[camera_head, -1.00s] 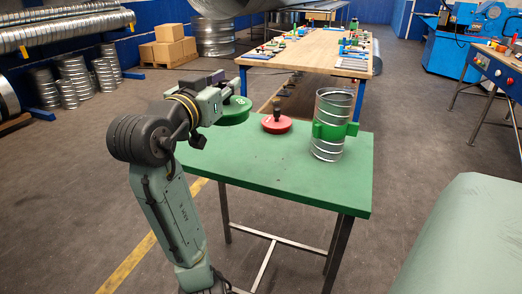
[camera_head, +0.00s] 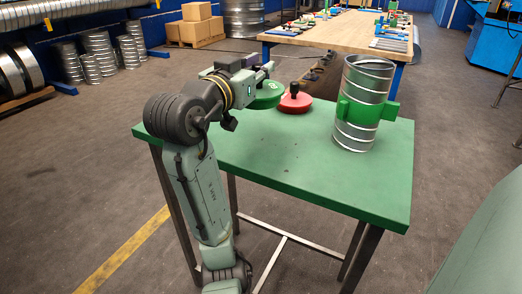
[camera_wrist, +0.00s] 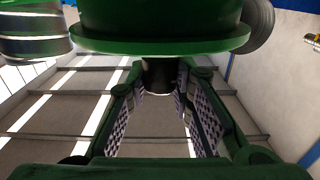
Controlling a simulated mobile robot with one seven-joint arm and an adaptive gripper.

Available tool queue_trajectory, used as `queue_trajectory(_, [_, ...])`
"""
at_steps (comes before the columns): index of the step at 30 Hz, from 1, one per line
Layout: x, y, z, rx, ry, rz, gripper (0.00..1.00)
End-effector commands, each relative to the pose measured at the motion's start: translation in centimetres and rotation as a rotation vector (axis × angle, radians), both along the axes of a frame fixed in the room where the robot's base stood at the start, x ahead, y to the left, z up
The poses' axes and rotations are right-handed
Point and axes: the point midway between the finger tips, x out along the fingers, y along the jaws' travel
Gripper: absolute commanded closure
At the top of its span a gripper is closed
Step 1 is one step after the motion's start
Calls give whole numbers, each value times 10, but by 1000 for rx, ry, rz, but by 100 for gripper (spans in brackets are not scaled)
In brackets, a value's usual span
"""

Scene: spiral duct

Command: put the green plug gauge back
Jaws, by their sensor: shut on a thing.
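The green plug gauge (camera_head: 266,96) is a green disc with a black handle. My gripper (camera_head: 268,72) is shut on that handle, with the disc below it, at the back left of the green table (camera_head: 290,175). In the wrist view the handle (camera_wrist: 160,75) sits between the fingers of my gripper (camera_wrist: 162,92), and the green disc (camera_wrist: 165,30) fills the top. In the head view the disc partly overlaps the red gauge's edge; I cannot tell whether they touch or whether the green disc rests on the table.
A red plug gauge (camera_head: 296,101) with a black knob stands on the table just right of the green one. A spiral duct piece (camera_head: 358,132) with a green band stands upright at the right. The table front is clear. A wooden-topped workbench (camera_head: 335,38) lies behind.

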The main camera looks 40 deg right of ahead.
Motion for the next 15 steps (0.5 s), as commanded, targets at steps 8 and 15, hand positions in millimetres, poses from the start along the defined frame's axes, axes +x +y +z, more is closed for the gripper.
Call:
queue_trajectory(8, [0,-1,-46,3,4,-1,100])
queue_trajectory(15, [0,-1,-69,2,3,-2,100])
